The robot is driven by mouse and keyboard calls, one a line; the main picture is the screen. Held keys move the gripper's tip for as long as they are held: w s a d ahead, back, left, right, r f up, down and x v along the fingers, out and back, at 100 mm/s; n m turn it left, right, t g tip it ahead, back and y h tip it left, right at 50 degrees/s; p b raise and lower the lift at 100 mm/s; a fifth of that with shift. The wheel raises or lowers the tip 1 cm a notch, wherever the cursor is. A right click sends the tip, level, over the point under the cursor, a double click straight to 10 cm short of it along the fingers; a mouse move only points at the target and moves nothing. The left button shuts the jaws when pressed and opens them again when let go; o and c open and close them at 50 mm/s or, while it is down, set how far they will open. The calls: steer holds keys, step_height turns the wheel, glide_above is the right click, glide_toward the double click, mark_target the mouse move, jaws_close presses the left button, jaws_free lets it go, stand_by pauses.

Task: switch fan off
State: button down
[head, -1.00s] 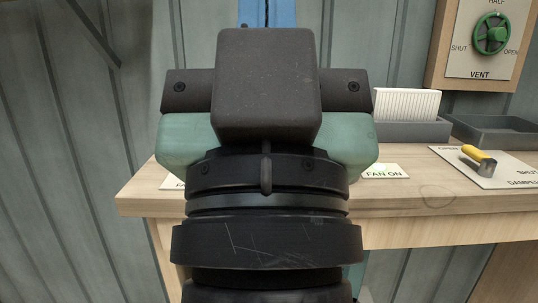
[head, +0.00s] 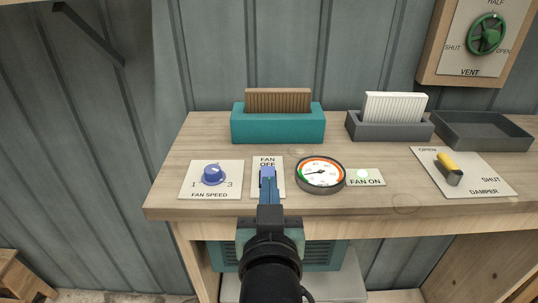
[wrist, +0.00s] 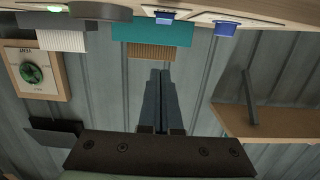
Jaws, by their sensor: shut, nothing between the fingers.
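The fan switch plate (head: 267,161), labelled FAN OFF, lies on the bench between the fan speed dial and a round gauge. My gripper (head: 267,178) is over its lower part in the head view, fingers closed and empty, hiding most of the switch. I cannot tell from this view whether they touch. In the upside-down wrist view, the blue switch (wrist: 165,15) shows at the top edge, and my closed fingertips (wrist: 160,72) appear apart from it. The FAN ON lamp (head: 362,174) glows green to the right.
The fan speed dial (head: 213,175) is left of the switch, and the gauge (head: 321,173) is close on its right. A teal box (head: 277,126) with a brown ribbed block stands behind. The yellow-handled damper lever (head: 449,168) and grey tray (head: 482,132) are farther right.

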steer(key=shift+w, duration=0.15)
steer(key=p, duration=0.4)
glide_above(269, 172)
steer(key=s, duration=0.3)
steer(key=shift+f, duration=0.45)
steer(key=f, duration=0.1)
steer(key=f+p, duration=0.1)
steer(key=f, duration=0.1)
steer(key=shift+w+f, duration=0.1)
steer(key=shift+w, duration=0.25)
steer(key=shift+f, duration=0.6)
